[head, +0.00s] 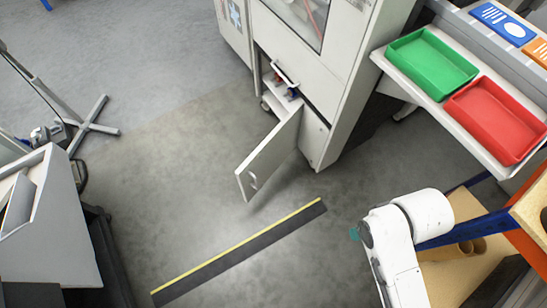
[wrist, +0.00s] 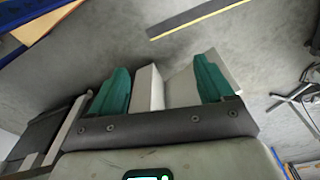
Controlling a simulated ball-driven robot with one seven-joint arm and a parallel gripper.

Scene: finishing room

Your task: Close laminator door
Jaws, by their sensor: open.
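The laminator (head: 345,75) is a tall pale cabinet at the upper middle of the head view.
A yellow-edged dark strip (head: 240,252) lies on the floor before the door. A shelf at right holds a green tray (head: 432,62) and a red tray (head: 497,118). A grey machine (head: 50,225) stands at left, near a cross-footed stand (head: 92,128). The middle floor is otherwise clear.

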